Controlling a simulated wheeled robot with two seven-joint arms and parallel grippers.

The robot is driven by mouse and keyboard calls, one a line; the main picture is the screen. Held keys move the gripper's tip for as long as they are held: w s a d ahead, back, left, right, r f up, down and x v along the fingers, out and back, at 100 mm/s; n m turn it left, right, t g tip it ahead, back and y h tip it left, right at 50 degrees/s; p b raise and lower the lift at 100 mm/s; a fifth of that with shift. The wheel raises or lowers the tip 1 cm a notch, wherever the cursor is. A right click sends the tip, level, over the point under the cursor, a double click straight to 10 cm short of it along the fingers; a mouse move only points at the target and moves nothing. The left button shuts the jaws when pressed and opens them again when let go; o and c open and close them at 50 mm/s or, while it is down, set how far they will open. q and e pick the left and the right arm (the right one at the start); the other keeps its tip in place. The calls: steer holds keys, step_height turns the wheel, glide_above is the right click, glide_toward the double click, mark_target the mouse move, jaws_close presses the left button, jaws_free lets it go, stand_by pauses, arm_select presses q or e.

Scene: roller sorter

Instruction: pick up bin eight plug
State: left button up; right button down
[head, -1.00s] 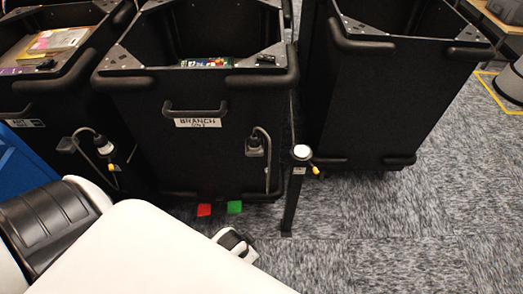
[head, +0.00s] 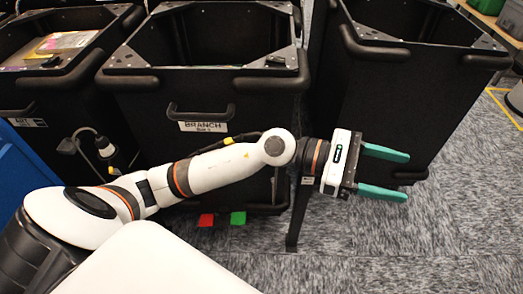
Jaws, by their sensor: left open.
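A dark plug on a cable (head: 105,147) hangs on the front of the left black bin (head: 60,110). In the earlier frame a similar plug hangs on the middle bin (head: 150,95); my left arm now hides it. I cannot read a bin number eight on any label. My left gripper (head: 399,176) has its teal fingers apart and empty, pointing right in front of the right black bin (head: 400,100). My right gripper is not in view.
A thin black post (head: 295,225) stands between the middle and right bins, its top behind my left arm. Grey carpet (head: 420,245) is clear at lower right.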

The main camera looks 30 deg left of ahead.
arm_select(q)
steer(key=w+a+f+m+g+y, duration=0.2)
steer(key=w+a+f+m+y, duration=0.1)
steer(key=a+f+m+y, duration=0.65)
steer(key=w+a+m+y, duration=0.15)
steer(key=a+y, duration=0.35)
steer(key=a, duration=0.5)
steer(key=w+a+y, duration=0.3)
steer(key=a+y, duration=0.3)
steer(key=a, duration=0.4)
steer(key=x, duration=0.6)
steer(key=shift+a, duration=0.1)
steer(key=x, duration=0.5)
steer(key=shift+s+f+b, duration=0.1)
steer(key=shift+s+b, duration=0.05)
steer(key=shift+b, duration=0.2)
steer(key=shift+f, duration=0.5)
steer(key=c, duration=1.2)
steer(key=shift+o, duration=0.2)
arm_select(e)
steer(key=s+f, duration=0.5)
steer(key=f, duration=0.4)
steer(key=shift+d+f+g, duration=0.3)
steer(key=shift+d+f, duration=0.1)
arm_select(q)
steer(key=shift+r, duration=0.2)
